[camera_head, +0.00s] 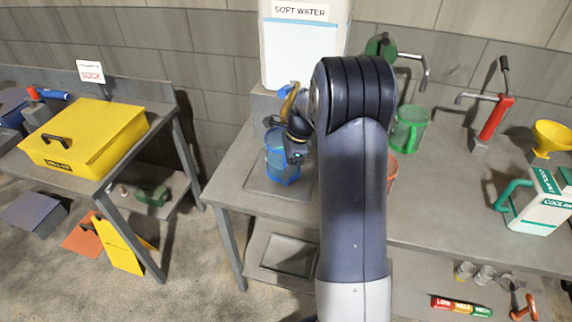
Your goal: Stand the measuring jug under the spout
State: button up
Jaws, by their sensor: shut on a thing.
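A clear blue measuring jug (280,167) is at the left end of the grey bench, over a dark square drip plate (262,186). My gripper (293,150) is shut on it at its upper right side. The jug looks upright; I cannot tell whether its base touches the plate. A white tank (300,52) labelled SOFT WATER stands behind and above it. A blue and tan tap (286,92) on the tank's lower left is above the jug. My arm hides part of the tank and bench, and the exact spout outlet is unclear.
A clear green jug (408,132) stands right of my arm near a green pump (380,46). A reddish vessel (392,170) is partly hidden. A red pump (496,118), yellow funnel (551,137) and coolant can (536,203) stand farther right.

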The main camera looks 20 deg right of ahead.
jog(key=shift+f+b, duration=0.3)
jog(key=shift+f, duration=0.2)
dwell(0.3)
jog(key=o, duration=1.3)
jog(key=shift+c, duration=0.2)
jog(key=o, duration=0.4)
jog(key=shift+f, duration=0.1)
jog(key=shift+o, duration=0.2)
jog(key=b+v, duration=0.1)
jog(key=v, duration=1)
jog(key=p+x, duration=0.1)
jog(key=x, duration=0.9)
jog(key=shift+a, duration=0.15)
